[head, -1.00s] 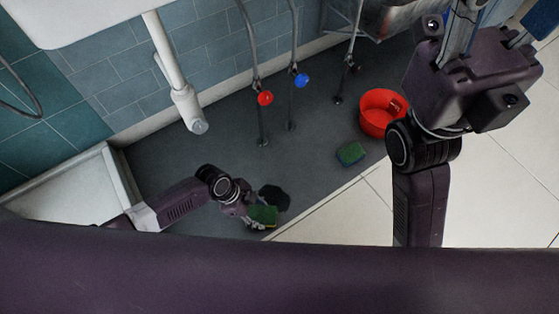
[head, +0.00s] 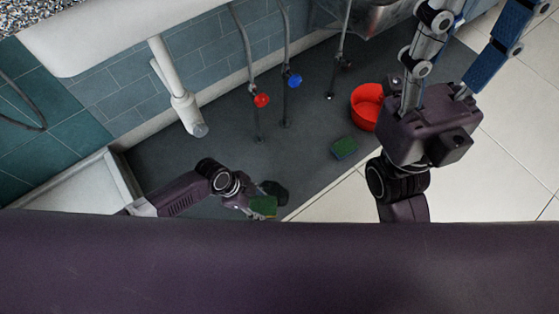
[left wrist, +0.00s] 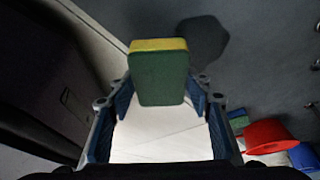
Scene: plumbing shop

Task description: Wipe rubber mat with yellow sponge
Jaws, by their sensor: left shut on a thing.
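The rubber mat seems to be the dark grey floor covering (head: 225,125) below the tiled wall. My left gripper (head: 258,205) is over the mat's near part, shut on a sponge (head: 265,206). In the left wrist view this sponge (left wrist: 160,75) stands upright between the fingers, with a green face and a yellow layer along its top. A dark patch (head: 275,190) lies beside it; I cannot tell whether it is a stain or shadow. A second green sponge (head: 344,148) lies on the mat. My right gripper (head: 480,40) is raised, fingers apart and empty.
A red bucket (head: 366,103) stands on the mat at right, partly behind my right arm. Thin pipes with a red valve (head: 261,100) and a blue valve (head: 294,81) come down at the wall. A white drain pipe (head: 185,110) hangs left of them. Pale tiles (head: 330,202) border the mat.

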